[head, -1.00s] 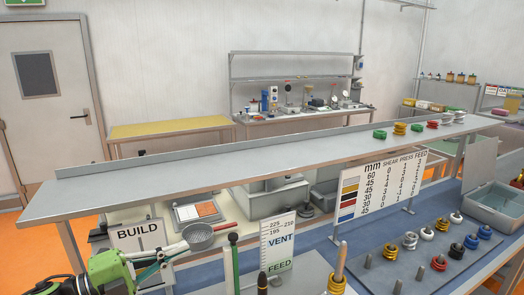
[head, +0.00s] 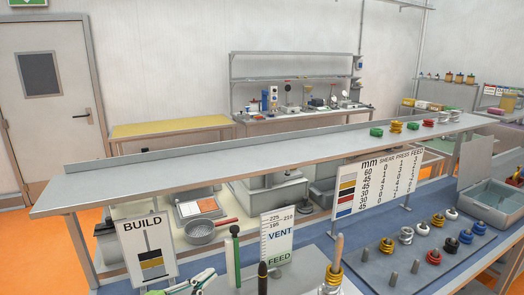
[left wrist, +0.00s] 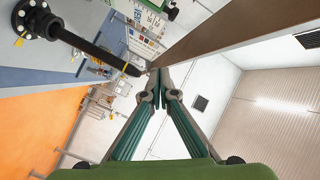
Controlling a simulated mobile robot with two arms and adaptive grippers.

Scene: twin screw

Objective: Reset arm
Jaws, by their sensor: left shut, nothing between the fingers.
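My left gripper (head: 205,277) shows only in part at the bottom edge of the head view, left of the green-handled tool. In the left wrist view its two teal-padded fingers (left wrist: 160,78) meet at the tips, with nothing between them. A black rod with a round flange (left wrist: 85,45) lies to the upper left of the fingertips in that view. I cannot tell whether the rod is near the fingers or only in line with them. My right gripper is in neither view.
Posts with coloured rings (head: 433,257) stand at right.

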